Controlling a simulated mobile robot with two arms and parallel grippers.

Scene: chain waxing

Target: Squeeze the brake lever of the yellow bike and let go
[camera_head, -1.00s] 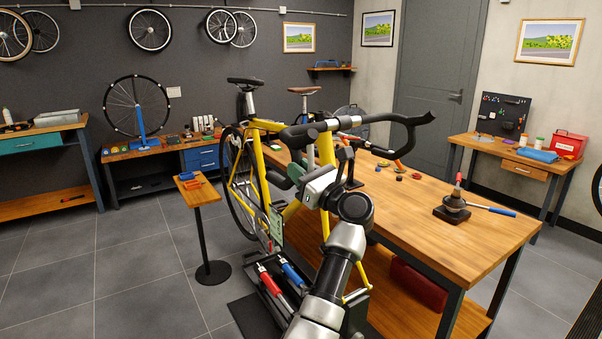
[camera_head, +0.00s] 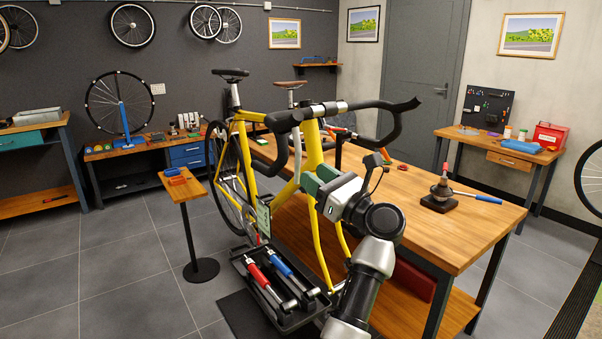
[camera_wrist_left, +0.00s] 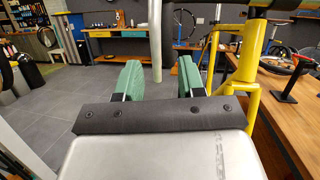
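The yellow bike (camera_head: 313,145) stands in the middle of the head view, with black drop handlebars (camera_head: 398,125). My left gripper (camera_head: 314,183) is in front of the bike, below the handlebars, and overlaps the front fork in the picture. In the left wrist view its two green fingers (camera_wrist_left: 160,80) are apart with nothing held between them. The yellow fork (camera_wrist_left: 246,60) is to the right of the fingers there. My right gripper is not in view.
A wooden workbench (camera_head: 455,232) stands close on the right, with a tool on a black base (camera_head: 440,198). A tray with red and blue pumps (camera_head: 300,322) lies low by the bike. A small side table (camera_head: 187,193) stands left. The floor at left is clear.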

